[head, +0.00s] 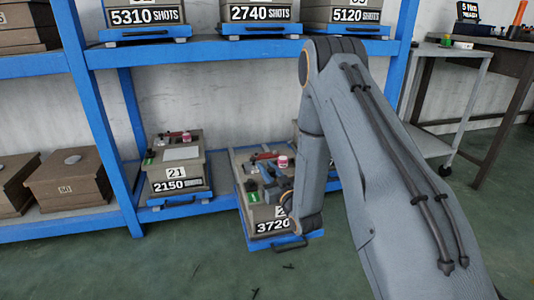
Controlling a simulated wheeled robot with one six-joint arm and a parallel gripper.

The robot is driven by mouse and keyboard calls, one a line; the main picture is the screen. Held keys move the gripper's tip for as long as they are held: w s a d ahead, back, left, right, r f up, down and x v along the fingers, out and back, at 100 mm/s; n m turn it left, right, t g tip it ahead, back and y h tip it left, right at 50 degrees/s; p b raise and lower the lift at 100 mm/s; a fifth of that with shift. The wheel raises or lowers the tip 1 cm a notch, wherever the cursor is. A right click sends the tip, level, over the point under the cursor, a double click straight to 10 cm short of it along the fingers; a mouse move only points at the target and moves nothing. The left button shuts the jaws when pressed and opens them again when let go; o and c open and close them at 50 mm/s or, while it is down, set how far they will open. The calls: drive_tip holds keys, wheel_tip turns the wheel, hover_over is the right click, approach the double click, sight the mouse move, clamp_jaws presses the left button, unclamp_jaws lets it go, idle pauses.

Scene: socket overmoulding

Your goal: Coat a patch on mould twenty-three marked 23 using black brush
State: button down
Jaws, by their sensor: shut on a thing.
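A brown mould (248,213) sits on a blue pull-out tray (278,246) that juts from the lower shelf. Its front plate reads 3720. The number plate above it shows a 2, and the rest is hidden by my arm. My gripper (266,180) is low over the top of this mould, left of my wrist. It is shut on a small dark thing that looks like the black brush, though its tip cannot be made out. I cannot tell whether it touches the mould.
A white-and-pink pot (283,161), a red-handled tool (264,156) and a green item (253,197) lie on the same mould. A grey trolley (452,50) stands at the right.

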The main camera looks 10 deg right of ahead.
drive_tip(key=shift+w+a, duration=0.3)
drive_tip(key=shift+a, duration=0.25)
drive_tip(key=shift+a+r, duration=0.1)
drive_tip(key=shift+a, duration=0.1)
drive_tip(key=d+p, duration=0.1)
drive_tip(key=d, duration=0.3)
drive_tip(key=shift+d, duration=0.2)
wheel_tip(320, 180, up, 2)
drive_tip(key=shift+a+r+p, duration=0.15)
drive_tip(key=shift+r+p, duration=0.1)
drive_tip(key=shift+p, duration=0.55)
wheel_tip(320, 180, up, 5)
drive_tip(key=p, duration=0.4)
drive_tip(key=shift+r, duration=0.15)
